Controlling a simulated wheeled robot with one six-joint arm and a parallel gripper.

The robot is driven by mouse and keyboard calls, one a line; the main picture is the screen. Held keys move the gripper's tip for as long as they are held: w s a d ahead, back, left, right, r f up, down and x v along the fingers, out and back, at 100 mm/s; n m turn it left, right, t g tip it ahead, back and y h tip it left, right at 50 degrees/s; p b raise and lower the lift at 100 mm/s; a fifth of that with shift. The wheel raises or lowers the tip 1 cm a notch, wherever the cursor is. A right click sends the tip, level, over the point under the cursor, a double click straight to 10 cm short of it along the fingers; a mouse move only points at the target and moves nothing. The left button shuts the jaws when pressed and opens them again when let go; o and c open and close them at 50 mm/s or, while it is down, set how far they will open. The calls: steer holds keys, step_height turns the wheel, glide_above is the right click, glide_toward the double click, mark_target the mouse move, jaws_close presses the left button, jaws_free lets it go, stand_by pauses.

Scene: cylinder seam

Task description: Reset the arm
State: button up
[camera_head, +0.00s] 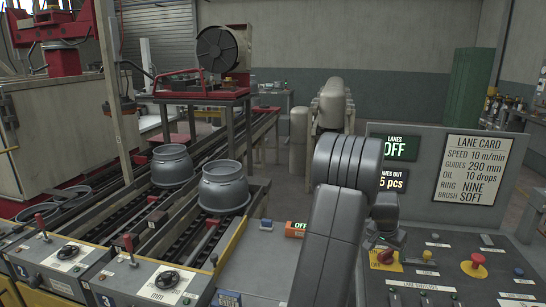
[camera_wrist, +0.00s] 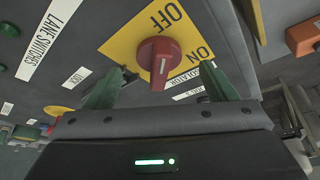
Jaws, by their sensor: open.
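My arm (camera_head: 335,225) reaches up from the bottom of the head view and bends down at its elbow, over the control panel. My gripper (camera_wrist: 160,84) is open in the wrist view, with one green finger on each side of a red isolator knob (camera_wrist: 156,56). A gap shows between the knob and each finger, and nothing is held. The knob sits on a yellow plate (camera_wrist: 128,47) marked ON and OFF. In the head view the knob (camera_head: 385,257) shows just below my wrist, which partly hides the plate.
The panel (camera_head: 440,275) also carries a red mushroom button (camera_head: 473,265) and lane switches. A lanes display (camera_head: 394,148) reads OFF, beside a lane card (camera_head: 472,170). Two grey cylinders (camera_head: 223,187) (camera_head: 172,165) stand on the conveyor lanes at left. The air above the panel's right is clear.

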steer(key=shift+m+g, duration=0.3)
steer(key=shift+m, duration=0.7)
steer(key=shift+a, duration=0.1)
